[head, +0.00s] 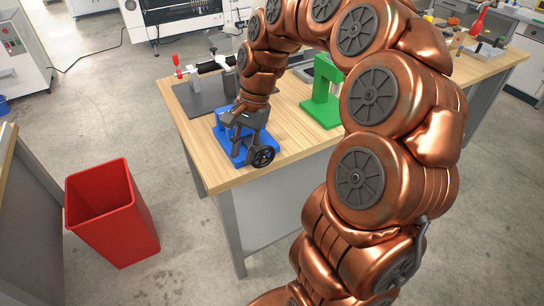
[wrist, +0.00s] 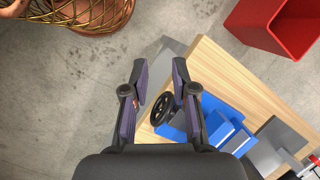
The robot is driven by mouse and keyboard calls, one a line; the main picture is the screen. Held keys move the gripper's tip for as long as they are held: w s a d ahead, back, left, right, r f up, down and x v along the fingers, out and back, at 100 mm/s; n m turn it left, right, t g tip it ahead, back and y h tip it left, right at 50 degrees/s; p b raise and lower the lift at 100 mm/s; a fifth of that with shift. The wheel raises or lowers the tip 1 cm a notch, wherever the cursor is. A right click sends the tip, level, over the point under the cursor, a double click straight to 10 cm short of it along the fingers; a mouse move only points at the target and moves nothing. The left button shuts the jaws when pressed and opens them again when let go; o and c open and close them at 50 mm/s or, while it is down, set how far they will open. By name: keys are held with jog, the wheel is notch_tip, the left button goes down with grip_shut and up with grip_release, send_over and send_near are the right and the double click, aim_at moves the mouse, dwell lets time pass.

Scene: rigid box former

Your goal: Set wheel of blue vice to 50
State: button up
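The blue vice (head: 229,150) stands at the near left corner of the wooden workbench. Its dark spoked wheel (head: 263,156) faces the bench's front edge; any scale or setting on it is too small to read. My gripper (head: 246,137) is above the vice and hides part of it. In the wrist view, my gripper (wrist: 158,76) is open with its two fingers apart. The wheel (wrist: 163,108) shows between the fingers, nearer the right one, and I cannot tell whether they touch. The blue vice body (wrist: 220,122) lies to the right, partly behind the right finger.
A green press-like device (head: 322,95) stands right of the vice on the workbench (head: 210,183). A dark plate (head: 197,98) with a red-handled fixture is behind it. A red bin (head: 115,215) stands on the floor to the left. Floor before the bench is clear.

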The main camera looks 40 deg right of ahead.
jog(key=w+d+f+m, duration=0.4)
jog(key=w+d+m, duration=0.15)
jog(key=d, duration=0.35)
jog(key=m+t+y, duration=0.1)
jog(key=m, duration=0.3)
send_over(272, 154)
jog(key=d, duration=0.3)
notch_tip(272, 154, down, 4)
jog(key=shift+p+x, duration=0.95)
jog(key=shift+x, duration=2.6)
grip_shut()
